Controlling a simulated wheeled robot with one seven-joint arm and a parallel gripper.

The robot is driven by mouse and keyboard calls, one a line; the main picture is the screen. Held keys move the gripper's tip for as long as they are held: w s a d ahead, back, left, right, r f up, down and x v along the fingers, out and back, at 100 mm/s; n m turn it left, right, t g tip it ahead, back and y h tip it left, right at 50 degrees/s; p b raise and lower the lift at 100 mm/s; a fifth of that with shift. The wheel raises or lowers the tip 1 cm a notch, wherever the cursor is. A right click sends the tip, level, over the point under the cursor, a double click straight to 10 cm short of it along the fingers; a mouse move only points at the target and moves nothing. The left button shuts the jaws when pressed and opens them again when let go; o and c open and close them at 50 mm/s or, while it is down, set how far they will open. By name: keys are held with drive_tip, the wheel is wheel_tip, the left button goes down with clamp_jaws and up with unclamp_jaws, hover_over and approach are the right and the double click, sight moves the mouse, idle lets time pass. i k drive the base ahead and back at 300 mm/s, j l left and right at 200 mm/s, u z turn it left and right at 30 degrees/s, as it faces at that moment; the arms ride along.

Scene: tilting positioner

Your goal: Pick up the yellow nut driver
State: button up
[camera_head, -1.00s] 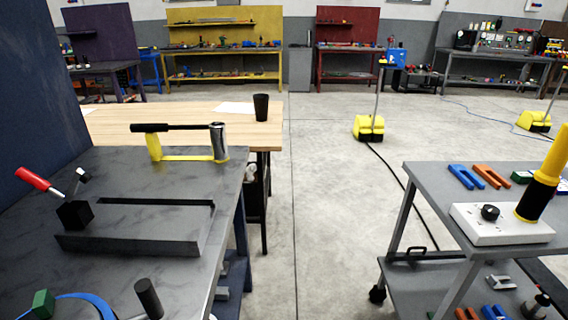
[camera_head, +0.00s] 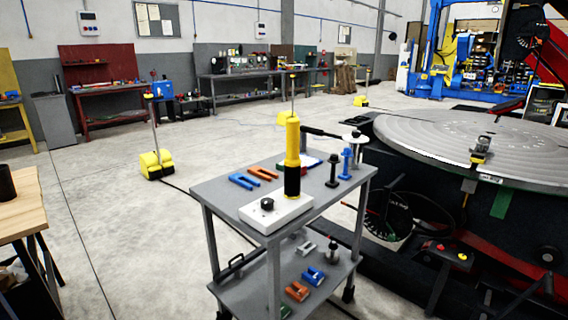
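The yellow nut driver (camera_head: 292,145) appears to be the tall yellow tool with a black lower part, upright on the grey cart (camera_head: 222,200). Its black lower end meets the back right of a white box (camera_head: 280,214) with a black knob; it seems to stand on that box. My gripper is not in view, so its state and distance from the tool are not shown.
Blue (camera_head: 243,181) and orange (camera_head: 263,173) forked pieces lie left of the tool, with dark (camera_head: 333,170) and blue (camera_head: 347,163) bolts to its right. A large round table (camera_head: 470,135) stands at the right. The floor left of the cart is open.

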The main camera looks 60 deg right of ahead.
sight(292, 162)
drive_tip(key=i+l+u, duration=0.2)
drive_tip(key=l, duration=0.25)
drive_tip(key=l+u, duration=0.15)
drive_tip(key=l, duration=0.25)
drive_tip(key=i+l+u, duration=0.2)
drive_tip(key=l, duration=0.25)
drive_tip(key=k, duration=0.05)
